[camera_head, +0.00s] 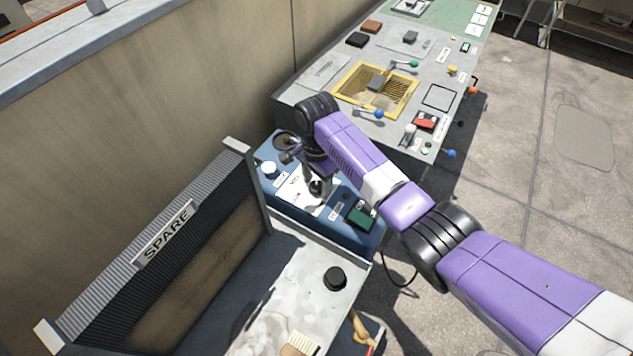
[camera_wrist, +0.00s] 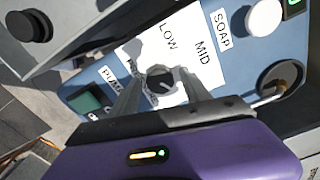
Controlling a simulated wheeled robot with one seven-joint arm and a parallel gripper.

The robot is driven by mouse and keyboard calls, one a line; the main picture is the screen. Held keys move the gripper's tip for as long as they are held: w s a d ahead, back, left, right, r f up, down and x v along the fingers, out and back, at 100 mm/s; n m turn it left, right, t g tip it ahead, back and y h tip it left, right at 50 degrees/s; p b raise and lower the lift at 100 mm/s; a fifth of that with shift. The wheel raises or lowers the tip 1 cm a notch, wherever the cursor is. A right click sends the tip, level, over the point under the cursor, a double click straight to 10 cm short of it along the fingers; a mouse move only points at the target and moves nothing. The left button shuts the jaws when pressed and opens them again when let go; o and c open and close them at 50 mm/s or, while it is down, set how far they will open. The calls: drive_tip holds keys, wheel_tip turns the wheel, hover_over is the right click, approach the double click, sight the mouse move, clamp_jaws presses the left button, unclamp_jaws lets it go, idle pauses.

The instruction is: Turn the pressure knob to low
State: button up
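The pressure knob (camera_wrist: 160,80) is a small dark round knob on a white plate (camera_wrist: 178,42) marked LOW and MID; a third marking is partly hidden. The plate is on a blue panel (camera_wrist: 107,70). The knob shows dark in the head view (camera_head: 317,188), below my wrist. My gripper (camera_wrist: 160,76) is over the panel with its two grey fingers apart, one on each side of the knob. I cannot tell whether either finger touches it. The knob's pointer direction is not clear. My gripper (camera_head: 312,180) is partly hidden by my arm in the head view.
A white knob (camera_wrist: 265,18) and a round metal part (camera_wrist: 280,78) are on the panel's one side, a green block (camera_head: 361,217) on the other. A SPARE grille (camera_head: 165,235) stands left. A console (camera_head: 400,50) with several controls stands behind. Open floor lies right.

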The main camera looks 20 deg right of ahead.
clamp_jaws()
